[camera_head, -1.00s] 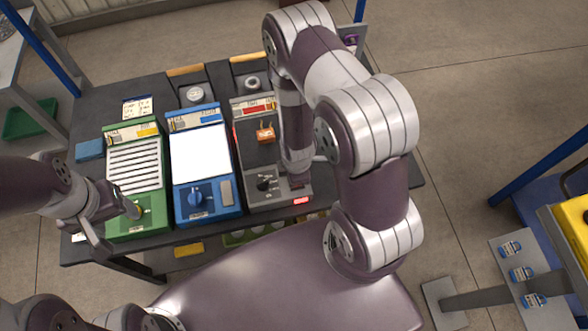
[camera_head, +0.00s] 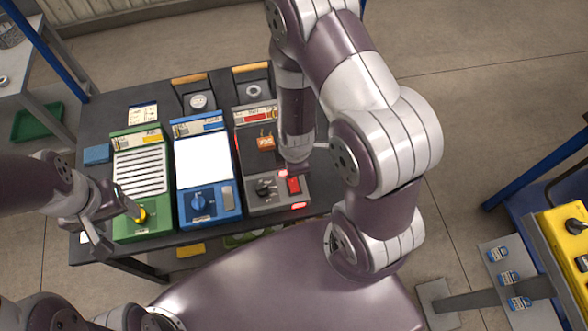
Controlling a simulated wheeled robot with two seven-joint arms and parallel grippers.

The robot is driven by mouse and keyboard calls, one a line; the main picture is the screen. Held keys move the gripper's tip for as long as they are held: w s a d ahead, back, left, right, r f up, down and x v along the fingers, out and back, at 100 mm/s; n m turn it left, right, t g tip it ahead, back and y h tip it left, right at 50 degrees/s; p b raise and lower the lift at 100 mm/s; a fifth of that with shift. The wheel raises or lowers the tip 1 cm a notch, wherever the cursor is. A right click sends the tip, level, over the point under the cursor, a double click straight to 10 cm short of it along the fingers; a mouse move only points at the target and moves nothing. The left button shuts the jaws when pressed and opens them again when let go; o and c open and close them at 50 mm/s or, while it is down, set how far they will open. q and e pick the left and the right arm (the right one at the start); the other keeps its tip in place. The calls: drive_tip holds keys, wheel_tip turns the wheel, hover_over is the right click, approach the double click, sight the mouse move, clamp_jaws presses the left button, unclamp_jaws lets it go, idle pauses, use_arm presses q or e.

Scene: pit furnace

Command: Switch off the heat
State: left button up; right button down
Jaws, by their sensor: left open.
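A grey unit (camera_head: 262,207) stands on the dark table, right of a blue unit (camera_head: 207,217) and a green unit (camera_head: 143,228). Its front panel has a black knob (camera_head: 264,187), a red rocker switch (camera_head: 294,186) and lit red lamps.
The blue unit has a white lit panel and a blue knob (camera_head: 199,201). A blue box (camera_head: 97,154) sits at the table's left. A yellow machine (camera_head: 566,235) and a small stand with blue-labelled jars (camera_head: 508,279) are at right.

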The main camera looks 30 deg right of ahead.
drive_tip(key=shift+s+d+r, duration=0.1)
drive_tip(key=shift+s+r, duration=0.15)
drive_tip(key=shift+r, duration=0.4)
drive_tip(key=w+d+f+m+t+b, duration=0.25)
drive_tip(key=w+d+f+b, duration=0.25)
drive_tip(key=d+b, duration=0.65)
drive_tip(key=s+a+r+n+g+y+b, duration=0.2)
drive_tip(key=s+a+r+y+b, duration=0.1)
drive_tip(key=a+r+b, duration=0.1)
drive_tip(key=a+r, duration=0.1)
drive_tip(key=a, duration=0.1)
drive_tip(key=shift+s+a+g+y, duration=0.25)
drive_tip(key=shift+a+g+y, duration=0.05)
drive_tip(key=shift+a+g, duration=0.1)
